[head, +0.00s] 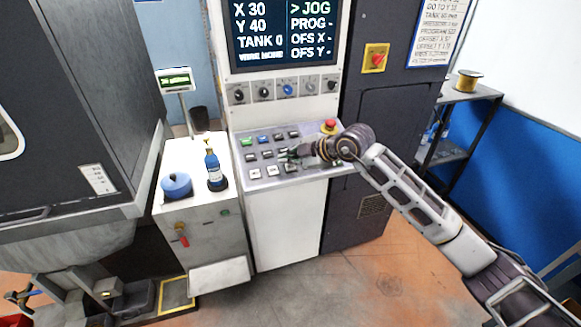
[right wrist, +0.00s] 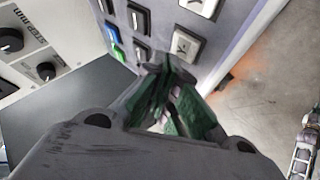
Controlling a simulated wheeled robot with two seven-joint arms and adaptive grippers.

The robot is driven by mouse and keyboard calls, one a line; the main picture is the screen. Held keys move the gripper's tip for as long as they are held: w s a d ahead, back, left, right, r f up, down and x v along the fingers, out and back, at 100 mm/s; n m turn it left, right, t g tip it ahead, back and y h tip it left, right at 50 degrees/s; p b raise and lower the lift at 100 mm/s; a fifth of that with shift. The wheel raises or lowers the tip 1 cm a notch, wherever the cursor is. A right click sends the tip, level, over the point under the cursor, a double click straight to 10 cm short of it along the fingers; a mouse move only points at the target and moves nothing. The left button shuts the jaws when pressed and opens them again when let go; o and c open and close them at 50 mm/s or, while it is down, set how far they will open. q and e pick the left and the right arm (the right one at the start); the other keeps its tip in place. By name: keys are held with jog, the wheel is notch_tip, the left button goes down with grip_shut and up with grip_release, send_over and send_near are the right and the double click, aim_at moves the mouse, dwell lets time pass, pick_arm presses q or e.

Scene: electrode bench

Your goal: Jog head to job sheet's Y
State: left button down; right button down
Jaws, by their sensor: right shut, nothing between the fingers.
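The control screen (head: 283,30) reads X 30, Y 40 and TANK 0, with the menu mark beside JOG. Below it, the sloped keypad (head: 262,174) carries several square buttons, including a green button (head: 247,142) and a blue button (head: 263,139). My right gripper (head: 295,154) is shut and empty over the keypad's right-middle part, hiding some buttons. In the right wrist view its fingertips (right wrist: 170,75) are close to the panel; contact cannot be told. The job sheet (head: 442,32) hangs at top right; its small text is only partly legible. My left gripper is out of view.
A red stop button (head: 329,126) stands at the keypad's upper right, close to my right wrist. Several knobs (head: 288,90) line the panel under the screen. A blue bottle (head: 212,167) and a blue round lidded pot (head: 176,186) stand on the cabinet at left.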

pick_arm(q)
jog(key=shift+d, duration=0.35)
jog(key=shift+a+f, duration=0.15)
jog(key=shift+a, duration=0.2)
pick_arm(e)
jog(key=shift+w+f, duration=0.1)
jog(key=shift+f, duration=0.3)
dwell(0.3)
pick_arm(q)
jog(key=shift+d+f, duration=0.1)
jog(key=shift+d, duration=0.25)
pick_arm(e)
jog(key=shift+f, duration=0.2)
pick_arm(q)
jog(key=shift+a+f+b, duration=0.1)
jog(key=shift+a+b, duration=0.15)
jog(key=shift+b, duration=0.05)
pick_arm(e)
jog(key=shift+f, duration=0.2)
dwell(0.3)
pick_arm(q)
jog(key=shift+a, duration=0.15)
pick_arm(e)
jog(key=shift+r, duration=0.1)
jog(key=shift+r+p, duration=0.45)
jog(key=shift+r, duration=0.25)
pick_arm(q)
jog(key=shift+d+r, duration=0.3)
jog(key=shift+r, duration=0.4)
